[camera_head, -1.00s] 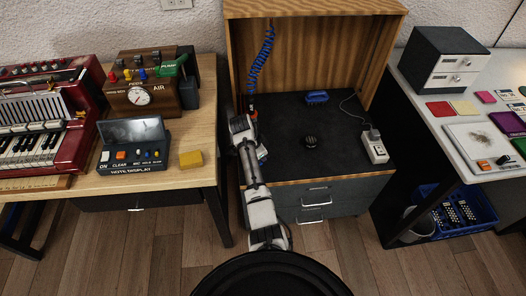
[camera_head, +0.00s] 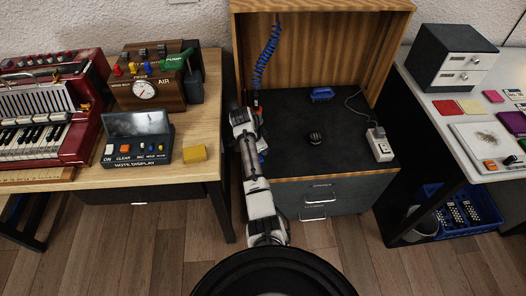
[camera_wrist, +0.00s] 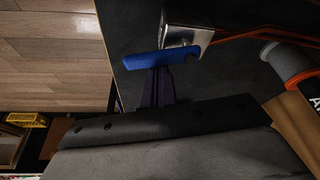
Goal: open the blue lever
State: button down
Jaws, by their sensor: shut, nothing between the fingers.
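In the wrist view a blue lever (camera_wrist: 160,60) runs sideways beside a shiny metal block (camera_wrist: 187,28), over a dark surface. My gripper (camera_wrist: 157,84) is shut and empty; its narrow dark fingers point up the picture at the lever's underside edge. I cannot tell whether the fingertips touch the lever or stop just short. In the head view my arm (camera_head: 256,185) reaches to the left side of the dark cabinet top and hides most of this spot. Only a small blue patch shows beside the arm there, and my fingers cannot be made out.
An orange tube (camera_wrist: 250,32) and a grey cylinder with an orange ring (camera_wrist: 288,62) lie right of the lever. A blue coiled hose (camera_head: 266,55) hangs in the cabinet. A blue-handled brush (camera_head: 322,94) and a power strip (camera_head: 379,144) stand on the dark top (camera_head: 345,125), otherwise mostly clear.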

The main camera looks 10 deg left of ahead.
jog(key=d, duration=0.1)
jog(key=w+d, duration=0.2)
jog(key=shift+d+r, duration=0.25)
jog(key=shift+r, duration=0.1)
jog(key=b+v, duration=0.1)
jog(key=v, duration=0.8)
jog(key=shift+a, duration=0.2)
jog(key=shift+r, duration=0.2)
